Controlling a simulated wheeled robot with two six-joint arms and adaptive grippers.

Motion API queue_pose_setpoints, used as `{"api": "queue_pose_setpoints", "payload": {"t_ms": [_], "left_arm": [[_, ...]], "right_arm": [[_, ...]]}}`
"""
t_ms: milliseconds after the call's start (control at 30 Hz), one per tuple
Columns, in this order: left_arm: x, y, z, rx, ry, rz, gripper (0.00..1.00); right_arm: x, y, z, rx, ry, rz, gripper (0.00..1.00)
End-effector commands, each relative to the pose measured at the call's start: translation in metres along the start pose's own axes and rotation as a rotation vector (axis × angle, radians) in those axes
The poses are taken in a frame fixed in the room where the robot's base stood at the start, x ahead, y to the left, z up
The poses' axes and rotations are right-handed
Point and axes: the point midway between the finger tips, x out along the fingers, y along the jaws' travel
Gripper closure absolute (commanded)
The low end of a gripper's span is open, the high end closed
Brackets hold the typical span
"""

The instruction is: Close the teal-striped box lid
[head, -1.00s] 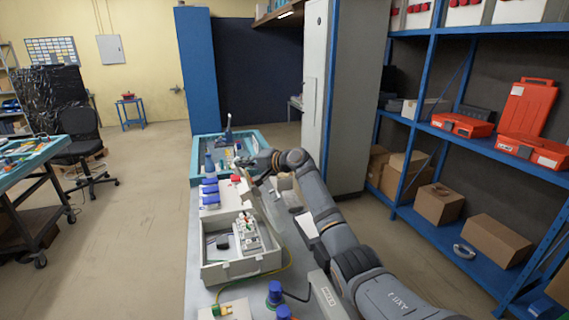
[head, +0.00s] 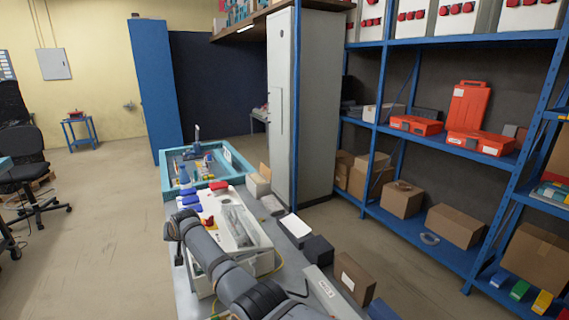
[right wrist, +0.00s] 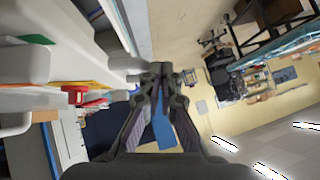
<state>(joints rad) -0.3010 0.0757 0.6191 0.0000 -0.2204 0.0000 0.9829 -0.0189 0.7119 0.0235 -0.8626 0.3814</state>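The off-white socket box (head: 264,264) stands on the bench in the head view. Its lid (head: 238,226), with a clear grey window, now lies over the opening. My arm hides its near left part, so I cannot tell whether it is flush. I make out no teal stripe. My left gripper is in neither view.
A teal-rimmed tray (head: 226,156) stands behind the box, with blue parts (head: 189,201) and a red part (head: 218,186) nearby. Dark blocks (head: 318,248) and a brown block (head: 354,276) line the bench's right side. Blue shelving (head: 440,245) stands farther right.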

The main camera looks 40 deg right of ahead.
Motion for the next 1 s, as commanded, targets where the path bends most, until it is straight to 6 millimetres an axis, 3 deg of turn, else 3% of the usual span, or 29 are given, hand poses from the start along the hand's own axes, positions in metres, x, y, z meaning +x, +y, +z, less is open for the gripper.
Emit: {"api": "queue_pose_setpoints", "payload": {"t_ms": [33, 100, 400, 1000], "left_arm": [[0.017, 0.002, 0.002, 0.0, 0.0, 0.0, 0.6], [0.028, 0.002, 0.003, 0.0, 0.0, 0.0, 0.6], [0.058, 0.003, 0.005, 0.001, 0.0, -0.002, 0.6], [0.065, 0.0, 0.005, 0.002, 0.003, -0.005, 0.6]], "right_arm": [[0.017, 0.008, 0.016, 0.006, -0.003, 0.003, 1.0], [0.028, 0.009, 0.027, 0.007, -0.002, 0.002, 1.0], [0.056, 0.014, 0.054, 0.008, 0.003, 0.002, 1.0], [0.063, 0.015, 0.062, 0.009, -0.001, 0.001, 1.0]]}}
